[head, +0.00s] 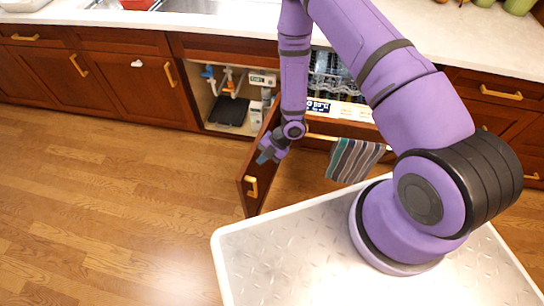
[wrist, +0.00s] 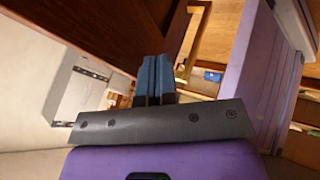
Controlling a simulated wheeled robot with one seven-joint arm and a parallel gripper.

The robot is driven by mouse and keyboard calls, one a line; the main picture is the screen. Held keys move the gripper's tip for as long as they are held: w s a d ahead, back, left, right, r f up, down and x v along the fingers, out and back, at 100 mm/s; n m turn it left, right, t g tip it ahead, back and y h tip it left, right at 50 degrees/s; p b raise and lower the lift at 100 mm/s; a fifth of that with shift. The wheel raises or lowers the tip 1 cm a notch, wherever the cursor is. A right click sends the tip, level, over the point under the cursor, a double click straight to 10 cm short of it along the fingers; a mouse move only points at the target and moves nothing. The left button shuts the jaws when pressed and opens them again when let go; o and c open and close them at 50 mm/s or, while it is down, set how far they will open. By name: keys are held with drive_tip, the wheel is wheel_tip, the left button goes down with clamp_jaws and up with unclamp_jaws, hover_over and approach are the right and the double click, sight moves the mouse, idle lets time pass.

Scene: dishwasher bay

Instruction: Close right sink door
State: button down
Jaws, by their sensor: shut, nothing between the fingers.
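The right sink door (head: 255,172) is a dark reddish-brown cabinet door. In the head view it stands wide open, swung out toward me, with a brass handle (head: 251,187) on its outer face. The sink cabinet opening (head: 233,98) shows behind it, to the left of my arm. My gripper (head: 268,157) is shut and empty, at the door's upper part; I cannot tell if it touches. In the wrist view my blue-grey fingers (wrist: 155,78) are together, and a dark brown wooden panel (wrist: 100,30), likely the door, runs close beyond them.
The left sink door (head: 145,87) is closed. A black bin (head: 229,111) and pipes are inside the cabinet. Wood floor (head: 110,200) on the left is clear.

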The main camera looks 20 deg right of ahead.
drive_tip(key=shift+w+a, duration=0.4)
drive_tip(key=shift+a, duration=0.1)
